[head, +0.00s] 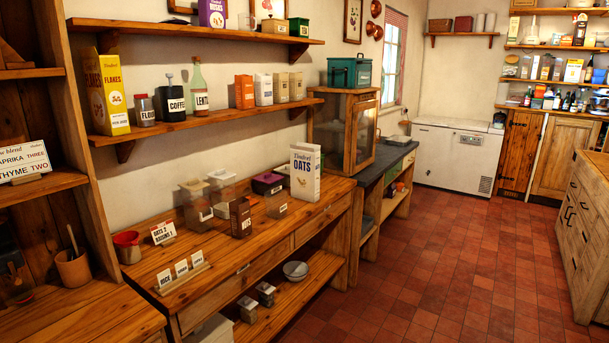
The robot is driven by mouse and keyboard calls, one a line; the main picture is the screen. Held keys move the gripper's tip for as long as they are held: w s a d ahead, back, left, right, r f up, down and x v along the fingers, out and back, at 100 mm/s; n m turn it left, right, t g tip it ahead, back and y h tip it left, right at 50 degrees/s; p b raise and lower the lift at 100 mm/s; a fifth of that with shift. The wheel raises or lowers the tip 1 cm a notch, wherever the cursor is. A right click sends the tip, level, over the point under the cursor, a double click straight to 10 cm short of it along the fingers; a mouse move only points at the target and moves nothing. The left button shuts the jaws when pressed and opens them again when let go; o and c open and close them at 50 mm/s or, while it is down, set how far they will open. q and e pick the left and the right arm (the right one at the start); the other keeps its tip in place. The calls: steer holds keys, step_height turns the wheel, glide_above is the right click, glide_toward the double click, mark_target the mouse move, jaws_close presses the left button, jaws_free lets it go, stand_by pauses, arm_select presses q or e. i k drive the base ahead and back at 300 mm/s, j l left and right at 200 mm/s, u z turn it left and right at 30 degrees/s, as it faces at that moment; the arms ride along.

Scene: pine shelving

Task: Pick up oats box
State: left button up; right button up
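The oats box (305,173) is a tall white carton with dark "OATS" lettering.
A dark brown box (240,217), a purple-lidded container (268,183) and clear canisters stand left of the oats box. A wall shelf (190,125) with cartons and jars hangs above. A glass-fronted wooden cabinet (346,130) stands behind, to the right. The tiled floor (440,260) is clear.

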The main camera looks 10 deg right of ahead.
mark_target(304, 157)
steer(key=i+l, duration=0.5)
steer(key=i, duration=0.25)
steer(key=i+l+u, duration=0.15)
steer(key=i+l, duration=0.4)
steer(key=i, duration=0.2)
